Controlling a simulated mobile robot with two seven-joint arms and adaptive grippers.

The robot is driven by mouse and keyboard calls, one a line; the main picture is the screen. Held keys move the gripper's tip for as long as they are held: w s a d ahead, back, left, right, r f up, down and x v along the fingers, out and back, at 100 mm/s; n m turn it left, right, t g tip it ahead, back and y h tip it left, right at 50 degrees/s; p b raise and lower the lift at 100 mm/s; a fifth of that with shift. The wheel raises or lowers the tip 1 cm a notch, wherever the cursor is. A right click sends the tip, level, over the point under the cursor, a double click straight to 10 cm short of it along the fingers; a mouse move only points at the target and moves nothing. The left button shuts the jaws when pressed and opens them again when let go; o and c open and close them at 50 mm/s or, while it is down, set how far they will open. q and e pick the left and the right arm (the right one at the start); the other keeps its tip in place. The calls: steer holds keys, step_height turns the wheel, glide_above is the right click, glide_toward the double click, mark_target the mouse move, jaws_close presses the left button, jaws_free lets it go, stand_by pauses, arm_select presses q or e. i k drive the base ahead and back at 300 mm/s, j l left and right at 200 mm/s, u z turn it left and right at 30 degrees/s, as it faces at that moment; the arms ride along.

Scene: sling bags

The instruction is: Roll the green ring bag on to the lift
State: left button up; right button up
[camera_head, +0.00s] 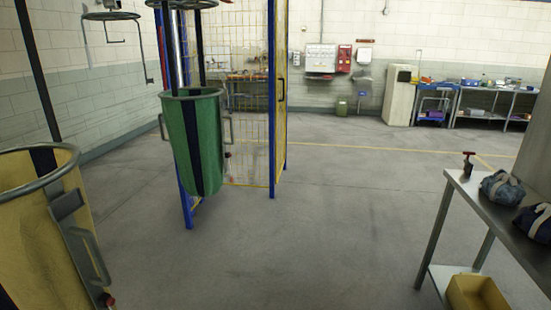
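The green ring bag (207,150) hangs upright under a metal ring in the left middle of the head view, with a dark strap down its front and a grey handle on each side. Behind and beside it stands a frame with blue posts (272,100) and yellow mesh panels (238,45); I take this to be the lift, but cannot tell for sure. The green bag overlaps a blue post in the picture, and I cannot tell whether it is inside the frame. Neither of my grippers is in view.
A yellow ring bag (30,245) hangs close at the left edge. An empty ring (110,16) shows at the upper left. A metal table (470,195) with small bags stands at the right, a yellow bin (477,293) below. The grey floor (330,220) between is clear.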

mark_target(194, 116)
steer(key=i, duration=1.65)
steer(key=i+u, duration=0.1)
steer(key=i, duration=0.7)
steer(key=i+l+u, duration=0.1)
steer(key=i, duration=0.7)
steer(key=i+l+u, duration=0.1)
steer(key=u, duration=0.15)
steer(key=i, duration=0.05)
